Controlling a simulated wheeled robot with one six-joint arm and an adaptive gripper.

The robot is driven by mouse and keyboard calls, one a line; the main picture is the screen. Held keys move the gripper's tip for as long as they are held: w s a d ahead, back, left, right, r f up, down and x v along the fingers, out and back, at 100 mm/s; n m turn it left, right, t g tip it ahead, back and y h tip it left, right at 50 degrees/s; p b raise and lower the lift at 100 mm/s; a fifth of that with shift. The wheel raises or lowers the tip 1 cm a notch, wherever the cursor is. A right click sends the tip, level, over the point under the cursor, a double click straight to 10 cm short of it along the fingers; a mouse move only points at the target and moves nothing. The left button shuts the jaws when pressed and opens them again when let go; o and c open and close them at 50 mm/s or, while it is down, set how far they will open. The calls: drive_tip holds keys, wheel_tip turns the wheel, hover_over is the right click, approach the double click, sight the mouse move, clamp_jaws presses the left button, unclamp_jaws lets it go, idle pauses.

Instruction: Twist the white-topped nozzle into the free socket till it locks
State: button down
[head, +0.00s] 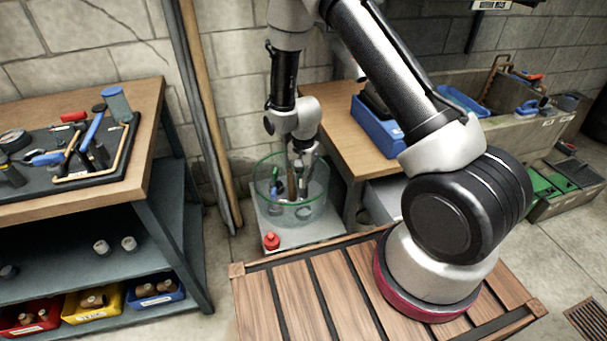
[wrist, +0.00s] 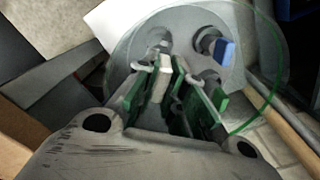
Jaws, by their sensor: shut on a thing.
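My gripper (wrist: 172,90) reaches down inside a clear round tub (head: 262,195) with a green rim. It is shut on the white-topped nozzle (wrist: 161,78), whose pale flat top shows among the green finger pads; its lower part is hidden. In the wrist view a round grey plate with sockets lies below. A blue-topped nozzle (wrist: 224,51) stands in a socket at the upper right. A ring-shaped socket (wrist: 157,44) shows at the upper left, just beyond the white top. I cannot tell whether the held nozzle touches a socket. In the head view my gripper (head: 302,160) covers much of the tub's inside.
The tub stands on a light slab with a red knob (head: 270,241) at its front. A tool bench (head: 150,100) is to the left. A wooden table (head: 350,140) with a blue bin (head: 377,126) is close on the right. Long poles (head: 205,120) lean behind on the left.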

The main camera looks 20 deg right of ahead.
sight(303, 196)
drive_tip(key=m, duration=0.3)
drive_tip(key=shift+m, duration=0.3)
drive_tip(key=m, duration=0.5)
drive_tip(key=shift+m, duration=0.3)
drive_tip(key=shift+f, duration=2.5)
drive_tip(key=shift+f, duration=0.15)
drive_tip(key=shift+f, duration=0.55)
drive_tip(key=shift+f, duration=0.3)
drive_tip(key=shift+f, duration=0.45)
drive_tip(key=shift+f, duration=0.55)
